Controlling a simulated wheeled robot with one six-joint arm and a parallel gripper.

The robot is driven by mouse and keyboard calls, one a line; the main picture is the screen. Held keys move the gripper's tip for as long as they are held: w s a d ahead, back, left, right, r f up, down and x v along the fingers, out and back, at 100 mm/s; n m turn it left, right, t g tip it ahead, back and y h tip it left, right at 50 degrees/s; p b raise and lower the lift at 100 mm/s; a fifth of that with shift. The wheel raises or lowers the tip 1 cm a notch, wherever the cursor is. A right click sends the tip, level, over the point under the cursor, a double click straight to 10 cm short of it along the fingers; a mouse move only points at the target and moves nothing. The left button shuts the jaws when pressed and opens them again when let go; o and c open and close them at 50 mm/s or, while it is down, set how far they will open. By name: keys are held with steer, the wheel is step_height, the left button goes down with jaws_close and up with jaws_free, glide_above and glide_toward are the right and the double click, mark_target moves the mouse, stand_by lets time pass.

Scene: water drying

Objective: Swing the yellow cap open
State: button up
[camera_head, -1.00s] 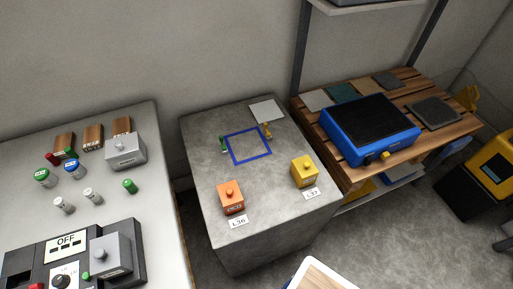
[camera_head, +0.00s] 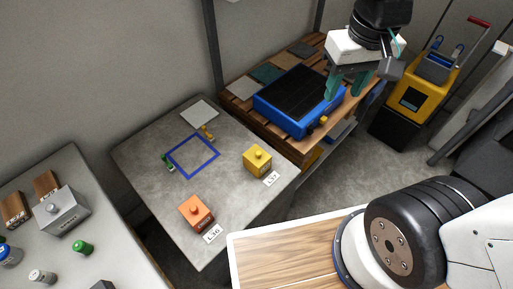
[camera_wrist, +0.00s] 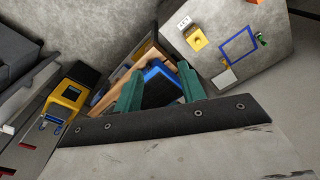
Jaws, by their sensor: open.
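A small yellow cap-like part (camera_head: 323,121) sticks out from the front side of a blue box (camera_head: 275,112) with a black top. The box stands on a slatted wooden bench (camera_head: 232,77). The part is too small to tell whether it is open or shut. My gripper (camera_head: 346,88) is open and empty, with teal fingers pointing down. In the head view it appears above and right of the yellow part. In the wrist view, the fingers (camera_wrist: 160,88) frame the blue box (camera_wrist: 154,69), which is partly hidden behind them; I cannot make out the yellow part there.
A grey table (camera_head: 230,200) bears a yellow block (camera_head: 257,160), an orange block (camera_head: 195,213) and a blue square outline (camera_head: 190,155). A yellow and black machine (camera_head: 420,95) stands right. Bare floor (camera_head: 345,160) lies before the bench.

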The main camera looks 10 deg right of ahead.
steer(key=w+a+f+n, duration=0.1)
steer(key=w+a+f, duration=0.6)
steer(key=w+f, duration=0.3)
steer(key=g, duration=0.1)
glide_above(259, 152)
steer(key=shift+n, duration=0.4)
step_height(259, 152, down, 15)
steer(key=shift+f, duration=0.2)
steer(key=shift+a+f, duration=0.1)
steer(key=shift+f, duration=3.85)
steer(key=shift+w, duration=0.1)
jaws_close()
